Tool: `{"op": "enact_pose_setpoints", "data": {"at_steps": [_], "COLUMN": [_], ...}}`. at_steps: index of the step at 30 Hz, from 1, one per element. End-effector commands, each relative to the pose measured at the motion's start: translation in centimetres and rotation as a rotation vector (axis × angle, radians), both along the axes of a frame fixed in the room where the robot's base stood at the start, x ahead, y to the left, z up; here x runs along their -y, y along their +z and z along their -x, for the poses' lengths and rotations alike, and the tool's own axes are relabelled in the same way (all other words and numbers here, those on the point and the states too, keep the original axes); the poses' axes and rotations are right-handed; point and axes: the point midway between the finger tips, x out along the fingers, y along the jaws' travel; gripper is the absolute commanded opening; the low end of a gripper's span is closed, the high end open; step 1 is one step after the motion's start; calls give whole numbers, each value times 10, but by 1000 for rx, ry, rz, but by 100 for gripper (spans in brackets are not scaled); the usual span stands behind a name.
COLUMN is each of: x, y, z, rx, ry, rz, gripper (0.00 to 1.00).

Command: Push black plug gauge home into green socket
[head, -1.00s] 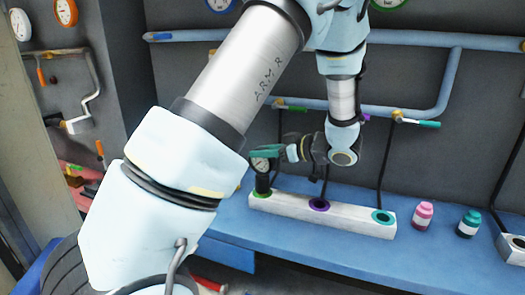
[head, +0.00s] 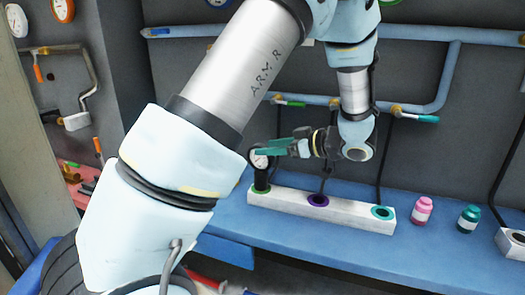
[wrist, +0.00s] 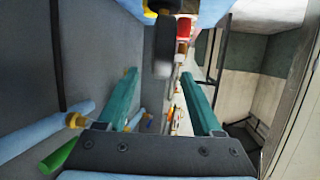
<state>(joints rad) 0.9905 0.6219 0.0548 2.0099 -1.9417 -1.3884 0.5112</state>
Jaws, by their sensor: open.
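The black plug gauge (head: 262,179), with a round white dial at its top, stands upright in the green socket (head: 261,189) at the left end of the white block. How deep it sits cannot be told. My gripper (head: 256,147) has teal fingers, is open, and reaches left at the height of the dial's top. In the wrist view my gripper (wrist: 158,73) shows its two fingers apart, with the dark gauge (wrist: 163,52) between and beyond their tips. Nothing is visibly held, and contact cannot be told.
The white block (head: 345,213) also bears a purple socket (head: 318,200) and a teal socket (head: 382,213). A pink bottle (head: 422,210) and a teal bottle (head: 469,218) stand to the right on the blue bench (head: 430,252). Pipes (head: 330,101) with valve handles run along the wall behind.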

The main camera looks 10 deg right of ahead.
Motion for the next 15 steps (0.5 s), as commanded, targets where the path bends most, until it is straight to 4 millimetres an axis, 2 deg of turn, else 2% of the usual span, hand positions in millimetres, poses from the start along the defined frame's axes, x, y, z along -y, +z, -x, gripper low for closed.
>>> {"op": "enact_pose_setpoints", "data": {"at_steps": [6, 15], "x": [33, 53], "y": [11, 22], "z": [27, 46], "rx": [1, 1], "ry": [-2, 0], "rz": [3, 1], "gripper": [67, 67]}}
